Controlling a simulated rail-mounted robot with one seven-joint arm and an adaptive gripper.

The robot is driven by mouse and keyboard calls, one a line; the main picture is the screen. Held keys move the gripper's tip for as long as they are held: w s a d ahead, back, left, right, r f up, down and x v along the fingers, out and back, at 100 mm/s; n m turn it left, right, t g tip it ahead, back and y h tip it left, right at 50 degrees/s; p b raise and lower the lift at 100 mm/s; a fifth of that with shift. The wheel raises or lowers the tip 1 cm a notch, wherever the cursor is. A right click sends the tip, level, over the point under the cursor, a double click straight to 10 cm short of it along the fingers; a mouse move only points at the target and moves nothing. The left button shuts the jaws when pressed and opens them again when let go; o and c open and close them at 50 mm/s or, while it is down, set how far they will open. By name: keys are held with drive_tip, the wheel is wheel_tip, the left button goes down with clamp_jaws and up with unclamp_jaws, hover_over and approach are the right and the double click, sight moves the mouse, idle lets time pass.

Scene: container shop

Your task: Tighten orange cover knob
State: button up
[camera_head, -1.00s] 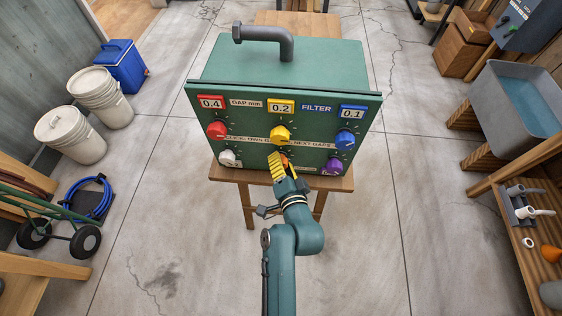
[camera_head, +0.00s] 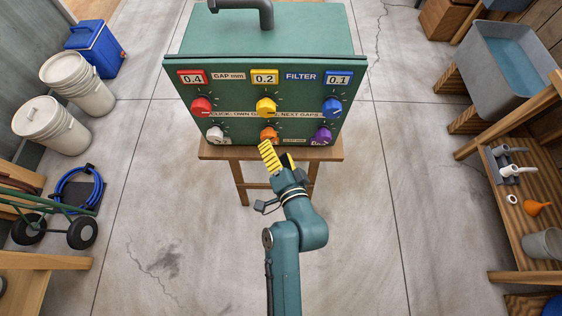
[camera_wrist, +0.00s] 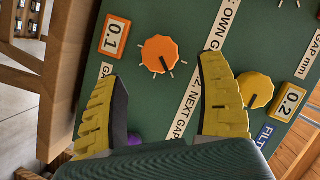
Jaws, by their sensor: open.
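The orange knob (camera_head: 269,133) is in the middle of the bottom row on the green box's front panel (camera_head: 235,132). In the wrist view the orange knob (camera_wrist: 160,54) shows a dark pointer line, short white tick marks around it and an orange 0.1 label (camera_wrist: 114,36) beside it. My gripper (camera_head: 277,153) is open, just below and in front of the knob in the head view. In the wrist view its yellow ridged fingers (camera_wrist: 165,72) are spread wide with nothing between them. The knob appears beyond the gap, and the gripper seems apart from it.
Neighbouring knobs are yellow (camera_head: 266,107) above, white (camera_head: 215,134) to the left and purple (camera_head: 321,135) to the right. The purple knob is partly hidden by a finger in the wrist view. The box stands on a wooden table (camera_head: 222,153). The floor in front is open.

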drive_tip(key=v, duration=0.6)
idle(0.3)
